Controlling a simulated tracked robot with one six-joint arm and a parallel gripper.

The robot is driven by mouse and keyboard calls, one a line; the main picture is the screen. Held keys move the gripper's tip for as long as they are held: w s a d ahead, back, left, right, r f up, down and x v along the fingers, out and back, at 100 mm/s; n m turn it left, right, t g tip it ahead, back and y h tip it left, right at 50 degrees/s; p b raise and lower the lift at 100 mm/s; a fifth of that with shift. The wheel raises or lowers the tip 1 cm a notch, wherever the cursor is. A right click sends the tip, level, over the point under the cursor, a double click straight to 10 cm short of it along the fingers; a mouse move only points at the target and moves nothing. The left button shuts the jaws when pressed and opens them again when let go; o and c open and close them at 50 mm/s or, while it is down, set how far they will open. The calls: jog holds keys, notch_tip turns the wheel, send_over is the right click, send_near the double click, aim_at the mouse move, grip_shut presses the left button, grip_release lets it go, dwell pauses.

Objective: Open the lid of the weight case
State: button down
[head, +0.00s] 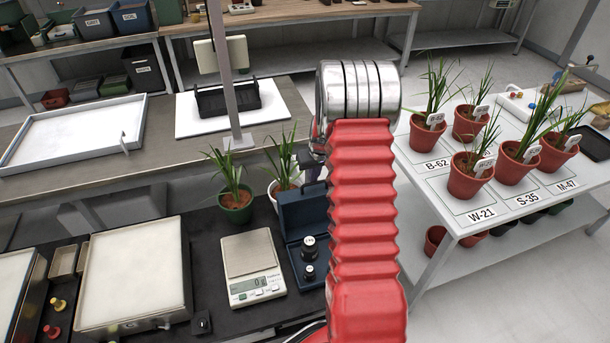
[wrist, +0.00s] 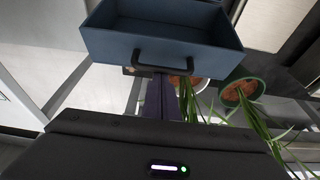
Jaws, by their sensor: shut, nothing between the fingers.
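The weight case (head: 309,277) is dark blue and stands on the dark bench right of the scale. Its lid (head: 301,214) stands up, open, with dark weights (head: 309,256) in the base below. In the wrist view the lid (wrist: 165,32) shows its hollow inside and a dark handle (wrist: 173,58) on its near edge. My gripper (wrist: 162,82) has its purple fingers shut and empty, their tips close to the handle; I cannot tell if they touch. In the head view my arm hides part of the case and most of the gripper.
A scale (head: 251,262) reading 0 stands left of the case. Plants in a green pot (head: 236,207) and a white pot (head: 284,188) stand just behind it. A white table (head: 445,197) with several potted plants is at the right.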

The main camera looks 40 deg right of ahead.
jog(key=shift+s+a+r, duration=0.2)
jog(key=shift+s, duration=0.45)
jog(key=shift+s+a+r, duration=0.2)
jog(key=shift+s, duration=0.45)
jog(key=shift+w, duration=0.15)
jog(key=shift+w+d, duration=0.2)
jog(key=shift+w, duration=0.3)
jog(key=w, duration=0.2)
jog(key=shift+w+d+r, duration=0.1)
jog(key=shift+w+d, duration=0.25)
jog(key=shift+d, duration=0.05)
jog(key=shift+v, duration=0.9)
jog(key=s+v, duration=0.1)
jog(key=v, duration=0.7)
jog(key=shift+s+a, duration=0.2)
jog(key=shift+a, duration=0.05)
